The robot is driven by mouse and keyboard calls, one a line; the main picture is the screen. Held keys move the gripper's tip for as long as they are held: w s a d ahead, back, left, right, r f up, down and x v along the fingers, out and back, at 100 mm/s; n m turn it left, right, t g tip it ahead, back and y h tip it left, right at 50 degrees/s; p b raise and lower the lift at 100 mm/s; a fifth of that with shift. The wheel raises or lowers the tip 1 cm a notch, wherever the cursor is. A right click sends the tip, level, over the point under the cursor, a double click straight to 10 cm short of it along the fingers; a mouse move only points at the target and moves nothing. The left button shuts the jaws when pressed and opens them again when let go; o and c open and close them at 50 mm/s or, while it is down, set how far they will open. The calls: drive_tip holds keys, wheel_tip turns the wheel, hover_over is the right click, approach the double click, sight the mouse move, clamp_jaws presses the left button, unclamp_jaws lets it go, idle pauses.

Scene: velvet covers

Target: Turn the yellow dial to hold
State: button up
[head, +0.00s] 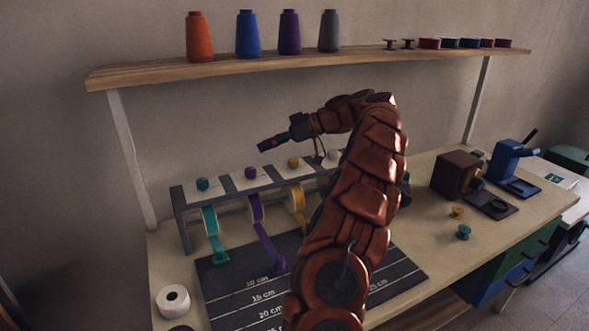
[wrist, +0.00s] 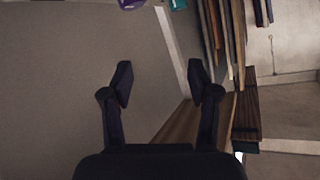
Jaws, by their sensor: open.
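The yellow dial (head: 293,162) is a small round knob on a pale plate, on top of the grey ribbon rack (head: 181,213) at the back of the bench. Any marks around it are too small to read. A yellow ribbon roll (head: 297,199) hangs below it. My gripper (head: 264,145) is in the air above the rack, up and left of the yellow dial in the head view, pointing left and apart from it. In the wrist view my gripper (wrist: 158,80) has its fingers wide apart with nothing between them. The yellow dial is not visible there.
Teal (head: 202,184), purple (head: 250,173) and white (head: 333,155) dials share the rack. A wooden shelf (head: 230,66) with thread cones runs above. A dark measuring mat (head: 226,283) lies in front, partly hidden by my arm. A white roll (head: 173,300) stands at front left.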

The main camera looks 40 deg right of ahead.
sight(294, 160)
drive_tip(key=s+d+f+h, duration=0.1)
drive_tip(key=s+d+f, duration=0.1)
drive_tip(key=d, duration=0.2)
drive_tip(key=s+d+f+t+b, duration=0.1)
drive_tip(key=d+f, duration=0.1)
drive_tip(key=d, duration=0.3)
drive_tip(key=s+d+f+n+t+h+b, duration=0.1)
drive_tip(key=s+d+f, duration=0.1)
drive_tip(key=d, duration=0.2)
drive_tip(key=shift+s+d+h, duration=0.3)
drive_tip(key=shift+s+d, duration=0.05)
drive_tip(key=shift+p+x, duration=0.35)
drive_tip(key=shift+x, duration=3.5)
clamp_jaws()
